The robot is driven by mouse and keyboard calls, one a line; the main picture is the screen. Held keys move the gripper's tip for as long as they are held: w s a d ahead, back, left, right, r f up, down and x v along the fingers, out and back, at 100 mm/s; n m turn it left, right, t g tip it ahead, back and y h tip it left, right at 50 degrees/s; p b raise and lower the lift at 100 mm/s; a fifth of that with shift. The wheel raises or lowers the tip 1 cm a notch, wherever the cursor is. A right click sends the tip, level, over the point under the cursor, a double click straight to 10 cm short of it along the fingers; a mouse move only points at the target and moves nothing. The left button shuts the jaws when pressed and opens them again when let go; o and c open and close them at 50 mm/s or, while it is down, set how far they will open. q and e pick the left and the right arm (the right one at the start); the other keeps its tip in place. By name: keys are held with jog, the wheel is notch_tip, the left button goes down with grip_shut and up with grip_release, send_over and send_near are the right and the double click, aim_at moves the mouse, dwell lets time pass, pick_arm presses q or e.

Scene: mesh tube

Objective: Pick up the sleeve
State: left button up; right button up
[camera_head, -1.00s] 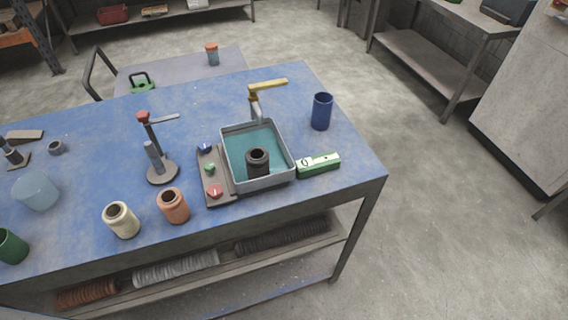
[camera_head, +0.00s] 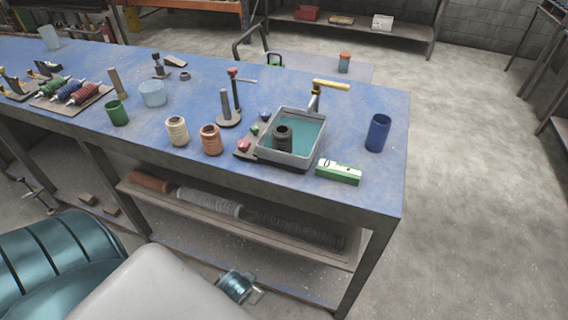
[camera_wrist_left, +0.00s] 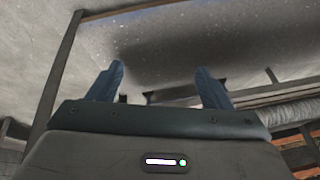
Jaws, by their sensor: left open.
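No single object is clearly marked as the sleeve. Tube-like candidates on the blue bench are a cream hollow cylinder (camera_head: 177,131), an orange one (camera_head: 211,140) beside it and a dark one (camera_head: 282,138) standing in the basin (camera_head: 318,143). Ribbed rolls lie on the shelf below: brown (camera_head: 150,181), grey (camera_head: 209,201) and dark (camera_head: 296,229). My left gripper (camera_wrist_left: 160,72) is open and empty in the left wrist view, with the grey roll (camera_wrist_left: 285,113) off to its right. My right gripper is not visible.
A blue cup (camera_head: 378,133), a green-and-white box (camera_head: 339,172) and a red-topped stand (camera_head: 231,105) stand on the bench (camera_head: 130,72). Spools on a board (camera_head: 72,96) are at the left. A bench leg (camera_head: 362,275) stands front right. Open floor lies right.

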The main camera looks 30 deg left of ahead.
pick_arm(q)
jog(key=w+a+r+n+t, duration=0.1)
jog(key=w+r+t, duration=0.2)
jog(key=r, duration=0.7)
jog(key=w+a+r+t+y, duration=0.1)
jog(key=w+r+t, duration=0.2)
jog(key=w+r, duration=0.3)
jog(key=w+a+r+n+t+y+b, duration=0.1)
jog(key=w+r+t, duration=0.2)
jog(key=r, duration=1.3)
jog(key=shift+w+a+n, duration=0.2)
jog(key=shift+w+n, duration=0.1)
jog(key=shift+w, duration=0.35)
jog(key=t, duration=0.4)
send_near(284, 129)
jog(key=x, duration=0.1)
jog(key=p+x, duration=0.1)
jog(key=x, duration=0.2)
jog(key=shift+w+a+r+p, duration=0.15)
jog(key=shift+a+r+p, duration=0.1)
jog(key=shift+r+p, duration=0.05)
jog(key=shift+w+a, duration=0.1)
jog(key=shift+w, duration=0.45)
jog(key=p+x, duration=0.2)
jog(key=x, duration=0.2)
jog(key=shift+w+d+f+p, duration=0.2)
jog(key=shift+d+p, duration=0.1)
jog(key=shift+p, duration=0.1)
jog(key=shift+w+a+f, duration=0.1)
jog(key=shift+w, duration=0.2)
